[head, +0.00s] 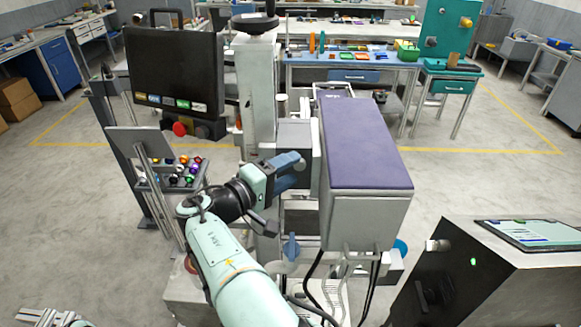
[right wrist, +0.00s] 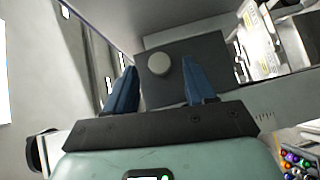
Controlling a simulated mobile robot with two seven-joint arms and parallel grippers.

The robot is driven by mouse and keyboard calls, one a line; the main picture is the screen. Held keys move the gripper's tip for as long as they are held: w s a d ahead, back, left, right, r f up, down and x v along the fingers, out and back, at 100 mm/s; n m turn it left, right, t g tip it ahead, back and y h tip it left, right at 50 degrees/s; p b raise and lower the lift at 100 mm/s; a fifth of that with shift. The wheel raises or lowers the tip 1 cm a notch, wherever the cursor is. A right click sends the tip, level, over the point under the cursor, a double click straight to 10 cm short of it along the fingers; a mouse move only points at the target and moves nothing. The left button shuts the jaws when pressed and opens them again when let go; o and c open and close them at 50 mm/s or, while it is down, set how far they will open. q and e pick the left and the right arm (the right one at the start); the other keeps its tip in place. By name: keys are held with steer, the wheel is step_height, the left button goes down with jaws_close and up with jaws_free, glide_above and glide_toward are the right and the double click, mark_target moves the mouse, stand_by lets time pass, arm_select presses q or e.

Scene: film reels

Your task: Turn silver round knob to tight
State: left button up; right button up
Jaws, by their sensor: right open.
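The silver round knob (right wrist: 159,64) shows in the right wrist view as a pale grey disc on a dark grey block (right wrist: 180,44). My right gripper (right wrist: 160,65) is open, with one blue finger left of the knob and one right of it. Gaps show between knob and fingers; how far the fingertips reach along its depth is unclear. In the head view my right gripper (head: 300,170) is at the machine's grey block (head: 297,136), left of the purple-topped housing (head: 365,145). The knob is hidden there.
A black monitor (head: 175,75) stands left of the machine. A holder with coloured knobs (head: 180,172) is left of my right arm. A dark cabinet with a tablet (head: 530,234) stands at the lower right. Open floor (head: 460,185) lies right of the machine.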

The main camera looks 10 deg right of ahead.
steer(key=shift+w+d, duration=0.3)
steer(key=shift+d, duration=0.25)
jaws_close()
